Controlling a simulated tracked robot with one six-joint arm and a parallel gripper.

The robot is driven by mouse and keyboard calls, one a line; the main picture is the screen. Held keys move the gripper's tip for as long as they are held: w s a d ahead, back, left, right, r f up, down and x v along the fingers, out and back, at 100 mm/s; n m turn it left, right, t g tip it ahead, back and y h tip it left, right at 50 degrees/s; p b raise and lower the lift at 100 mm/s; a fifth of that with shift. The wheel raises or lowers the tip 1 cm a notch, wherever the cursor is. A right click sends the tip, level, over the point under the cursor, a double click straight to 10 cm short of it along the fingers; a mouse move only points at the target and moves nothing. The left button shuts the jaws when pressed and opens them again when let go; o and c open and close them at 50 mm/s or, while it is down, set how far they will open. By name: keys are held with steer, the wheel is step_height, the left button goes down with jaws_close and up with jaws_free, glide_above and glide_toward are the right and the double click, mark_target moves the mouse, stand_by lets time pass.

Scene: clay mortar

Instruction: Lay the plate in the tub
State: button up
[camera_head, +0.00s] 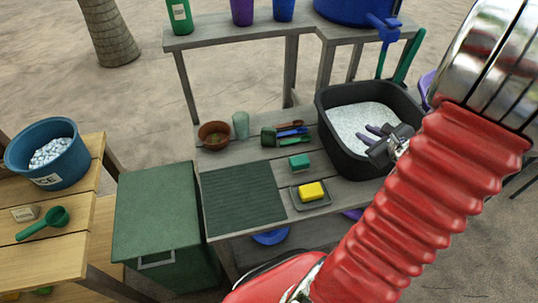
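The black tub (330,135) stands at the right end of the grey slatted table, filled with white foam (355,115). My gripper (373,130) reaches in from the right over the tub, its dark purplish fingers spread apart above or at the foam. No plate shows between the fingers. I cannot make out a plate for certain. A purple rounded thing (426,88) shows partly behind the tub's right side, and my arm hides much of that area.
On the table are a ribbed dark mat (240,197), a yellow sponge (312,191) on a small dark dish, a green block (299,162), brushes (290,133), a brown pot (213,135) and a glass (241,125). A blue tap (385,30) overhangs behind the tub. A green bin (155,220) stands left.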

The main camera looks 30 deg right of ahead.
steer(key=w+a+r+n+g+y, duration=0.1)
steer(key=w+a+r+n+y, duration=0.15)
steer(key=a+n, duration=0.45)
steer(key=w+a+r+n+g+y, duration=0.1)
steer(key=a+r+n+y, duration=0.2)
steer(key=a, duration=0.9)
steer(key=w+a+r+n+g+y, duration=0.1)
steer(key=w+a+r+n+y, duration=0.15)
steer(key=a+n, duration=0.5)
steer(key=s+a+r+n+g+h, duration=0.2)
steer(key=s+a+r+n+h, duration=0.3)
steer(key=s+a+r+n, duration=0.3)
steer(key=shift+s+a+n+g, duration=0.4)
steer(key=shift+s+a+n, duration=1.65)
steer(key=shift+n, duration=1.7)
steer(key=shift+w+a, duration=0.35)
